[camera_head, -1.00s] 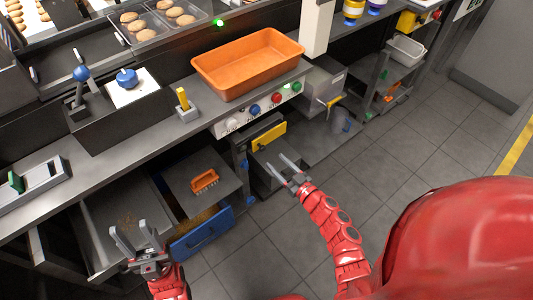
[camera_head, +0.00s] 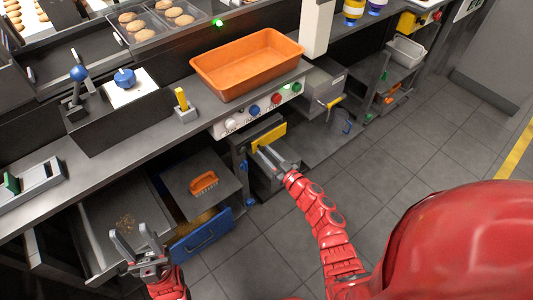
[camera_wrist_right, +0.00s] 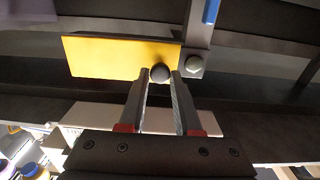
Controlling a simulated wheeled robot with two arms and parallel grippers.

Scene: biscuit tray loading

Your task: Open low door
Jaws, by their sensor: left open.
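The low yellow door panel (camera_head: 268,138) sits under the counter, below the row of coloured knobs. In the right wrist view the yellow panel (camera_wrist_right: 115,57) fills the upper left, with a dark round knob (camera_wrist_right: 160,72) at its lower right corner. My right gripper (camera_head: 262,150) is at the panel's lower edge. In the right wrist view its fingertips (camera_wrist_right: 160,80) lie on both sides of the knob and look closed on it. My left gripper (camera_head: 133,238) is open and empty, above the pulled-out grey tray at lower left.
An orange bin (camera_head: 248,65) stands on the counter above. Left of the door are an orange brush (camera_head: 204,182) on a shelf and a blue-fronted open drawer (camera_head: 203,236). A grey box with a yellow handle (camera_head: 331,102) is to the right. The tiled floor in front is free.

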